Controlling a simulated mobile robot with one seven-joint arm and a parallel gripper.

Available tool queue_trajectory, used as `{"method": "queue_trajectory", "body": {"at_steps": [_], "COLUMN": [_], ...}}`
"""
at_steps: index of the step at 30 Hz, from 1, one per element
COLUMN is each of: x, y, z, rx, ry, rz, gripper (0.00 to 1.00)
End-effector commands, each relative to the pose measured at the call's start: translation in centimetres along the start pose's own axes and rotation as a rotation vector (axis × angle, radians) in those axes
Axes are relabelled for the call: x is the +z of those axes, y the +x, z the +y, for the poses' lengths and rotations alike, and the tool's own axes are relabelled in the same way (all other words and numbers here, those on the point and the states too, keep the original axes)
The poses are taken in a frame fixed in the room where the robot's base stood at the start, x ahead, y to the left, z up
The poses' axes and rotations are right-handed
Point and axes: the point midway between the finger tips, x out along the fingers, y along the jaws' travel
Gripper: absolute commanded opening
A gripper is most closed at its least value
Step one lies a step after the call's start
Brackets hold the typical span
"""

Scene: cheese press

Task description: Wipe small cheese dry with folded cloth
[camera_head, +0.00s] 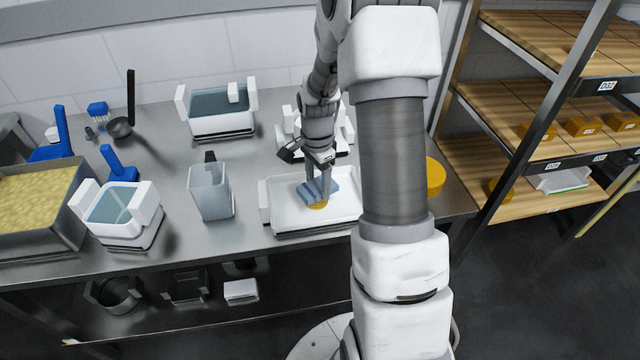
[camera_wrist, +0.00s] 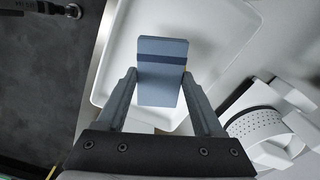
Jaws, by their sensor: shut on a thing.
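My gripper (camera_head: 318,188) is shut on the folded cloth (camera_head: 324,192), a flat blue-grey block with a darker stripe. In the wrist view the cloth (camera_wrist: 162,72) sits between the two fingers of my gripper (camera_wrist: 162,90). The small cheese (camera_head: 318,206) is a yellow round in the white tray (camera_head: 345,218), just under the cloth. The cloth covers most of it, and I cannot tell whether they touch. In the wrist view the tray (camera_wrist: 118,50) lies below the cloth, with only a sliver of yellow near the gripper.
A larger orange cheese (camera_head: 436,176) stands right of the tray, partly behind my arm. A clear jug (camera_head: 211,190) stands left of it. White-handled tubs of liquid (camera_head: 222,122) (camera_head: 122,215) stand farther left. A shelf rack (camera_head: 540,110) with cheeses is at right. A white perforated mould (camera_wrist: 265,135) is near the gripper.

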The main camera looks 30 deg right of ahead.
Motion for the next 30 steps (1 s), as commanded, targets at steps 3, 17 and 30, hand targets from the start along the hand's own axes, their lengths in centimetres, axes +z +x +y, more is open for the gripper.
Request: {"method": "queue_trajectory", "body": {"at_steps": [3, 17, 30], "x": [0.0, 0.0, 0.0], "y": [-0.1, -0.1, 0.0], "z": [-0.9, -2.0, 1.0], "rx": [0.001, 0.001, 0.002], "ry": [-0.001, 0.001, 0.000], "rz": [0.000, 0.000, -0.001], "gripper": [0.13, 0.13, 0.13]}}
